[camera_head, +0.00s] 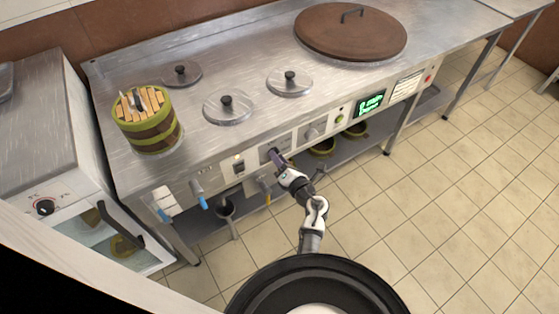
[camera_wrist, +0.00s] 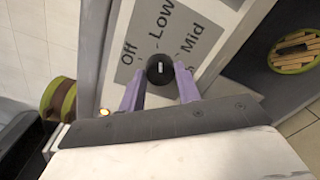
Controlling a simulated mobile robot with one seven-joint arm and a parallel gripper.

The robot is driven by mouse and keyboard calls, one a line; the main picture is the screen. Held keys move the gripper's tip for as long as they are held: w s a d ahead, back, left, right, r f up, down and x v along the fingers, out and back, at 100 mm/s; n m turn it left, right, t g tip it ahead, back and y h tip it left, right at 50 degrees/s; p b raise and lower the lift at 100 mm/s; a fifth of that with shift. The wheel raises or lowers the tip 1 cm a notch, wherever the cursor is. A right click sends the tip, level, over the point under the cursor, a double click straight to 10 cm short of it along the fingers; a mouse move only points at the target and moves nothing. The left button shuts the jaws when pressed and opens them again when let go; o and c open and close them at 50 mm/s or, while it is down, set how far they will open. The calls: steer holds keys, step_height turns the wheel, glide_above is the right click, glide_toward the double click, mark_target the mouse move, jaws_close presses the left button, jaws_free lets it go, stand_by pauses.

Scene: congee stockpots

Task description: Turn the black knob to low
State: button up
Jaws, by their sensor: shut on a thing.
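In the wrist view, the black knob (camera_wrist: 160,69) sits on a grey label plate (camera_wrist: 127,67) printed Off, Low and Mid. It has a short white mark on its face; its exact heading is hard to read. My gripper (camera_wrist: 159,76) has its two purple fingers on either side of the knob, shut on it. In the head view, my gripper (camera_head: 276,157) is at the front panel of the steel counter (camera_head: 330,90). The knob is hidden behind my gripper there.
A wooden bucket (camera_head: 148,135) and metal lids (camera_head: 228,107) are on top.

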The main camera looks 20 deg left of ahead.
steer(key=shift+n, duration=0.4)
steer(key=o, duration=1)
steer(key=shift+c, duration=0.2)
steer(key=shift+d, duration=0.1)
steer(key=b+v, duration=0.1)
steer(key=v, duration=0.6)
steer(key=shift+s, duration=0.2)
steer(key=shift+r, duration=0.1)
